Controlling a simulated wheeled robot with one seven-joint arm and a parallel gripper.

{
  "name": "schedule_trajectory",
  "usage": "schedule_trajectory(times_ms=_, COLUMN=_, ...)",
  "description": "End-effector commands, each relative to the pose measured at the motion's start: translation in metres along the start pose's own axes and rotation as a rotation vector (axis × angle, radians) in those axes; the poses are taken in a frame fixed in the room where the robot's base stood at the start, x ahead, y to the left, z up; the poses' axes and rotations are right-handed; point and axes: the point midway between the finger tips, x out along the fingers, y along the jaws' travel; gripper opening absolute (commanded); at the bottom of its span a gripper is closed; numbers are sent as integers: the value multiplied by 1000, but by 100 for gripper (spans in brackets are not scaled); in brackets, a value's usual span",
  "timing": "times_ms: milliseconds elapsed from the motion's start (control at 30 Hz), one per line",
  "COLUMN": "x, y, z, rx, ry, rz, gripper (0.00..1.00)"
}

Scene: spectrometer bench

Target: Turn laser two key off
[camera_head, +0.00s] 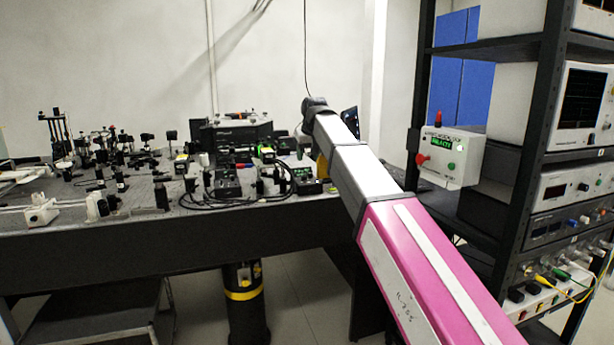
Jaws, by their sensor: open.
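Several small black controller boxes stand on the optical bench (160,245). One box (227,183) has small green and red marks on its front. Another box (304,181) with a green light stands to its right, near the bench's right end. A third unit (266,154) with a green display sits behind them. I cannot tell which is laser two, and no key is clear at this size. My pink and white arm reaches forward over the bench's right end. Its dark wrist shows at the far end, but my gripper's fingers are hidden beyond it.
Optical mounts (110,160) crowd the bench's left and middle. A black cable (240,204) loops along its front. At the right stands a black rack (535,130) with instruments and a white interlock box (450,155) with a green display and red button. Floor (300,290) shows below the bench.

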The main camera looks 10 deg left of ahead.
Motion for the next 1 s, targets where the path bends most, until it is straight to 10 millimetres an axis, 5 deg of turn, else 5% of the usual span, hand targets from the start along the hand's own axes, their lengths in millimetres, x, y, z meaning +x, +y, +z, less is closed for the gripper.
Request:
schedule_trajectory(times_ms=500, x=81, y=1, z=0, rx=1, ry=-1, rz=0, gripper=49)
schedule_trajectory(times_ms=1000, x=94, y=1, z=0, rx=1, ry=1, rz=0, gripper=46)
